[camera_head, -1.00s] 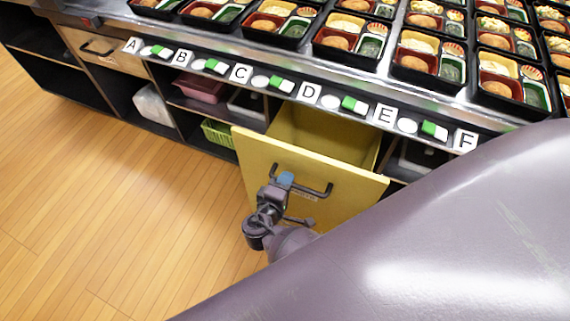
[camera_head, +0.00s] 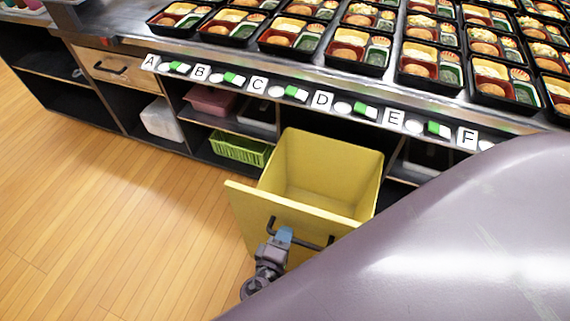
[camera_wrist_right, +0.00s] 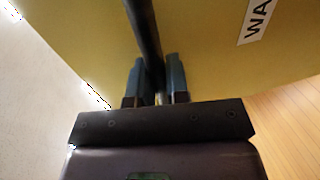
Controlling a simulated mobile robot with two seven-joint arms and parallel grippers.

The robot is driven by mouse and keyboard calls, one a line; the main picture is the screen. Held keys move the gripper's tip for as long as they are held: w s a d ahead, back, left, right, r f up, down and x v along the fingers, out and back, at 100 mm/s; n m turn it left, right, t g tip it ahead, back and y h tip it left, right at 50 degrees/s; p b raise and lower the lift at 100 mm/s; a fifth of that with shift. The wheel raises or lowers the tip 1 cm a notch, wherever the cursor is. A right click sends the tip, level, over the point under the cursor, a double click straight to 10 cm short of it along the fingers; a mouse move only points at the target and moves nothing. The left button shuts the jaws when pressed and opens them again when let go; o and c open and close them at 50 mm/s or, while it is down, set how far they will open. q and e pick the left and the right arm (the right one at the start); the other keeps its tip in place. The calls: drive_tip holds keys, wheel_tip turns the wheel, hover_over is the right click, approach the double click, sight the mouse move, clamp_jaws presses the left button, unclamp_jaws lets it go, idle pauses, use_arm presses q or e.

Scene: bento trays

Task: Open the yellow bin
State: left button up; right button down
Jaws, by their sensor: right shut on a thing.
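The yellow bin (camera_head: 303,209) is a drawer-like box pulled far out from under the counter, and its empty-looking inside shows from above. Its front has a dark bar handle (camera_head: 312,243). My right gripper (camera_head: 281,236) is shut on this handle. In the right wrist view the two blue-grey fingers of my right gripper (camera_wrist_right: 159,82) stand on either side of the dark handle (camera_wrist_right: 143,30), in front of the yellow panel (camera_wrist_right: 95,40). My purple right arm covers the lower right of the head view. My left gripper is not seen.
The metal counter (camera_head: 330,90) above holds several bento trays and a row of letter cards. Shelves left of the bin hold a green basket (camera_head: 238,149), a pink tub (camera_head: 210,100) and a white container (camera_head: 162,118). The wooden floor (camera_head: 120,220) to the left is clear.

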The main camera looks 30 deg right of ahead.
drive_tip(key=shift+f+v, duration=0.2)
drive_tip(key=shift+v, duration=0.65)
drive_tip(key=shift+f+v, duration=0.15)
drive_tip(key=shift+v, duration=0.7)
drive_tip(key=c, duration=1.1)
unclamp_jaws()
drive_tip(key=shift+r, duration=0.1)
